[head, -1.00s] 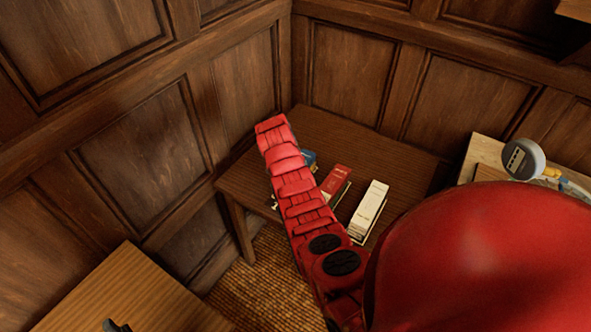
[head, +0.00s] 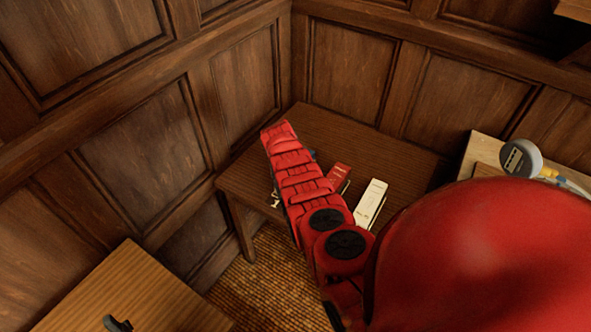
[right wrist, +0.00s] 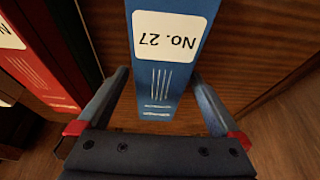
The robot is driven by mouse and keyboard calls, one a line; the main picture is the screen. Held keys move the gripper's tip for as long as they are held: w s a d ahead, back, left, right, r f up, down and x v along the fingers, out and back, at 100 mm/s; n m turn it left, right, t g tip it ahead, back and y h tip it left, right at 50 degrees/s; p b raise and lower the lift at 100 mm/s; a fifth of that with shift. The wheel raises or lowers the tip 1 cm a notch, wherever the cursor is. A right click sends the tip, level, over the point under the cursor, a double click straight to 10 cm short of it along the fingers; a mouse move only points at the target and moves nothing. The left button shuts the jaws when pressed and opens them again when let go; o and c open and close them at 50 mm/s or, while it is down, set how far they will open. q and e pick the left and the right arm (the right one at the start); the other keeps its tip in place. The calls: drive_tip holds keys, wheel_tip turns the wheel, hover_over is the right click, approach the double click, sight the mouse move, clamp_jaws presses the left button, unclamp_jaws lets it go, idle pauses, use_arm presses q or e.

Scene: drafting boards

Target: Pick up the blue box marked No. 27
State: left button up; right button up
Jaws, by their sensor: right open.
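The blue box marked No. 27 (right wrist: 165,85) shows in the right wrist view with its white label upside down. My right gripper (right wrist: 160,73) is open, with one finger on each side of the box's near end. I see no clear grip on it, and I cannot tell whether either finger touches it. In the head view only a sliver of the blue box (head: 314,155) shows past my red right arm, on the dark wooden table (head: 365,135). The right gripper is mostly hidden there behind the arm. My left gripper is not in view.
A red box (head: 338,177) and a cream box (head: 371,203) lie to the right of the blue one. The red box (right wrist: 38,62) also shows in the wrist view. Panelled walls meet behind the table. A lighter table (head: 125,275) with a dark object stands front left.

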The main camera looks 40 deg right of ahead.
drive_tip(key=shift+c, duration=0.3)
drive_tip(key=c, duration=1.4)
clamp_jaws()
drive_tip(key=shift+r, duration=0.1)
